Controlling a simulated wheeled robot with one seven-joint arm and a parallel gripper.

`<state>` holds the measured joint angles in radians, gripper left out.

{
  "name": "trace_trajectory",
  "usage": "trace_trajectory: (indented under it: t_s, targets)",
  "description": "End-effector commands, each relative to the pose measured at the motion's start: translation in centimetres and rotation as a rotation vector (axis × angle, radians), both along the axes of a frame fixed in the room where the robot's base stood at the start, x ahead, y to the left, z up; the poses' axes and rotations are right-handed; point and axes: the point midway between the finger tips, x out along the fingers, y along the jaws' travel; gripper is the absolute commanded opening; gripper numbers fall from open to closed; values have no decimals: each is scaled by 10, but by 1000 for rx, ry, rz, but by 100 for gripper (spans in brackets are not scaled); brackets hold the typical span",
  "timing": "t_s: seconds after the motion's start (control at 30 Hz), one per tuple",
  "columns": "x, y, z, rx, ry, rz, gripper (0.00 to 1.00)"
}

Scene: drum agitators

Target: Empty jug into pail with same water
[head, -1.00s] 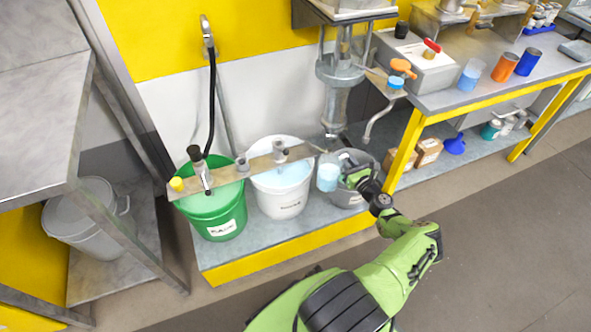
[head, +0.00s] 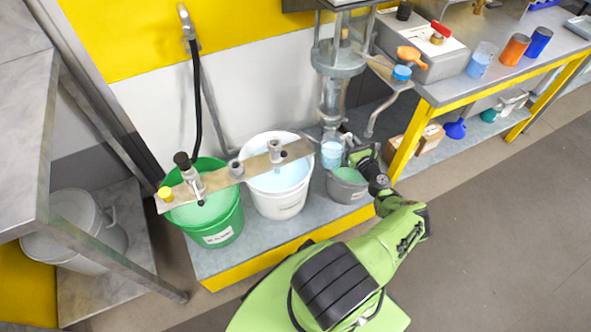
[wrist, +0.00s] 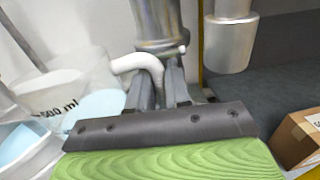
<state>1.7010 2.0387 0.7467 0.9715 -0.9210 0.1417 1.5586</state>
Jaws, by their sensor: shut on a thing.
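My gripper (head: 350,150) is shut on the handle of a clear jug (head: 332,153) holding light blue water. The jug looks about upright, near the back left of the grey pail (head: 345,190), which holds green water. In the wrist view my fingers (wrist: 163,80) close on the jug's white handle; the jug (wrist: 75,90) with a "500 ml" mark is at left. Left of the grey pail stands a white pail (head: 280,205) with light blue water, matching the jug's. Further left is a green pail (head: 215,228) with greenish water.
A metal bar (head: 235,172) with fittings crosses above the green and white pails. A steel column (head: 335,95) stands right behind the jug.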

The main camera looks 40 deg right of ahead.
Motion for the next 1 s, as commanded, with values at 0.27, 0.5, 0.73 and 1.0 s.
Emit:
trace_trajectory:
  t_s: [0.27, 0.5, 0.73, 1.0]
  targets:
    - [1, 5, 28, -85, 15, 0, 0]
    - [3, 14, 57, -199, 37, 1, 0]
    - [5, 27, 73, -331, 64, 0, 0]
    - [8, 42, 91, -463, 88, 1, 0]
